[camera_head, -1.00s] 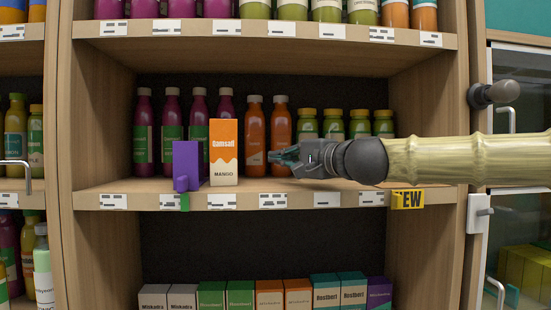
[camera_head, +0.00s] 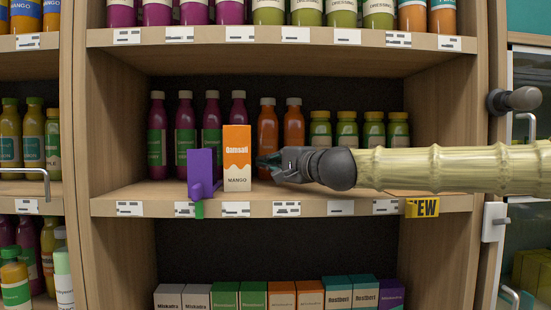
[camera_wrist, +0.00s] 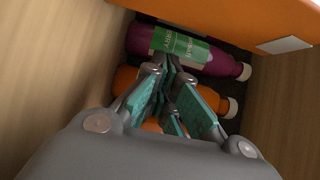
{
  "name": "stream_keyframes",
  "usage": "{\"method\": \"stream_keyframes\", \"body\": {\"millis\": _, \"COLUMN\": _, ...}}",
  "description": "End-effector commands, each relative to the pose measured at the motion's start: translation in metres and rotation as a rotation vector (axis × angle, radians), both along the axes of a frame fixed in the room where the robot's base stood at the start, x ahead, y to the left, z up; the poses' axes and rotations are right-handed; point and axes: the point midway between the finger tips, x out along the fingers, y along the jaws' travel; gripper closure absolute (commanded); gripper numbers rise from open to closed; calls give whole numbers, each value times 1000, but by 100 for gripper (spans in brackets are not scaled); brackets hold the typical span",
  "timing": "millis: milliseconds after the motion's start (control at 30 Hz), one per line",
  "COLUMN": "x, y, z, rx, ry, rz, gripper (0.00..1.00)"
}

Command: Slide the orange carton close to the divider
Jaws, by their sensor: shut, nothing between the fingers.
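The orange carton (camera_head: 237,140), orange above and white below with "MANGO" on it, stands upright on the middle shelf. The purple divider (camera_head: 203,165) stands just left of it, with a narrow gap between them. My gripper (camera_head: 260,164) comes in from the right, shut and empty, its fingertips close to the carton's right side. I cannot tell whether they touch. In the wrist view the shut fingers (camera_wrist: 168,85) point into the shelf. The carton's orange side (camera_wrist: 235,18) fills the top edge.
Purple bottles (camera_head: 184,135) and orange bottles (camera_head: 293,128) stand behind on the same shelf (camera_head: 330,192), with green bottles (camera_head: 346,130) further right. A yellow tag (camera_head: 422,207) hangs on the shelf's front edge at the right. The shelf front right of the carton is free beneath my arm.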

Motion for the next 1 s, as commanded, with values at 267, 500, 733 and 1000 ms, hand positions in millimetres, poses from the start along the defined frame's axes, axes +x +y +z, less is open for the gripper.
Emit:
{"method": "stream_keyframes", "body": {"millis": 267, "x": -19, "y": 12, "z": 1, "rx": 0, "ry": 0, "rz": 0, "gripper": 100}}
{"method": "stream_keyframes", "body": {"millis": 500, "x": -22, "y": 14, "z": 1, "rx": 0, "ry": -1, "rz": 0, "gripper": 100}}
{"method": "stream_keyframes", "body": {"millis": 733, "x": -23, "y": 14, "z": 1, "rx": 0, "ry": -1, "rz": 0, "gripper": 100}}
{"method": "stream_keyframes", "body": {"millis": 1000, "x": -44, "y": 28, "z": -1, "rx": -1, "ry": -2, "rz": 1, "gripper": 100}}
